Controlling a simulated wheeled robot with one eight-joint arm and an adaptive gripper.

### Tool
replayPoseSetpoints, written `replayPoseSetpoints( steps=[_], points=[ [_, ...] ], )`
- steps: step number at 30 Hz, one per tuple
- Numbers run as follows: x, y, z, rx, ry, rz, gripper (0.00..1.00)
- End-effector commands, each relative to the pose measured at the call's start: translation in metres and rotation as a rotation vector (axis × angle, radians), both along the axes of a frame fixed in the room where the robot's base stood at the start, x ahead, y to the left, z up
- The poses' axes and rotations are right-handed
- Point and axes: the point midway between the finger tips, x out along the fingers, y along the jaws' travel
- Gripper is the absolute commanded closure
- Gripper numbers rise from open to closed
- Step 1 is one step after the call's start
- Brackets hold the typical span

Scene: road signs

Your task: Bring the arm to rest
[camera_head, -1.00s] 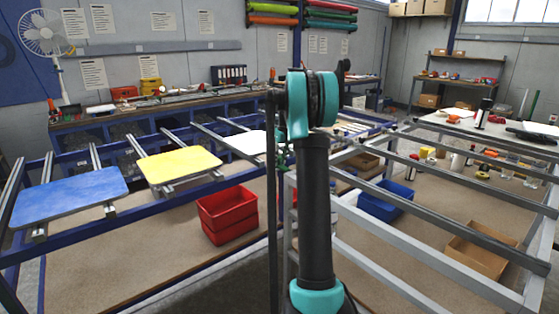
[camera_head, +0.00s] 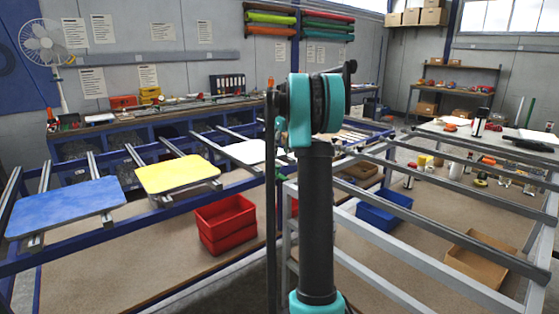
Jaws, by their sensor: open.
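My arm (camera_head: 317,225) stands upright in the middle of the head view. Its dark lower link rises to a teal and black joint (camera_head: 313,103) at the top. My gripper cannot be made out; the arm hides what lies behind it. A blue panel (camera_head: 66,205), a yellow panel (camera_head: 178,174) and a white panel (camera_head: 246,151) lie on rails of the blue frame to the left.
Stacked red crates (camera_head: 226,224) stand left of my arm. A grey metal frame (camera_head: 440,247) fills the right, with a blue bin (camera_head: 384,209) and a cardboard box (camera_head: 480,259) below its bars. A cluttered workbench (camera_head: 180,112) runs along the back wall.

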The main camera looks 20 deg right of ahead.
Motion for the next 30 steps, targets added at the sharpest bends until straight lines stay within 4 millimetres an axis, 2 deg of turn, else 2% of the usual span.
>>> replayPoseSetpoints(
  steps=[3,7,22,26,30],
  points=[
    [-0.003,-0.001,0.013,0.000,0.000,-0.001,0.57],
    [-0.005,-0.002,0.019,0.000,0.000,-0.001,0.57],
    [-0.007,0.000,0.019,-0.004,-0.001,0.013,0.57],
    [-0.021,0.016,0.011,-0.040,-0.017,0.143,0.57],
    [-0.057,0.048,-0.008,-0.129,-0.051,0.448,0.57]
  ],
)
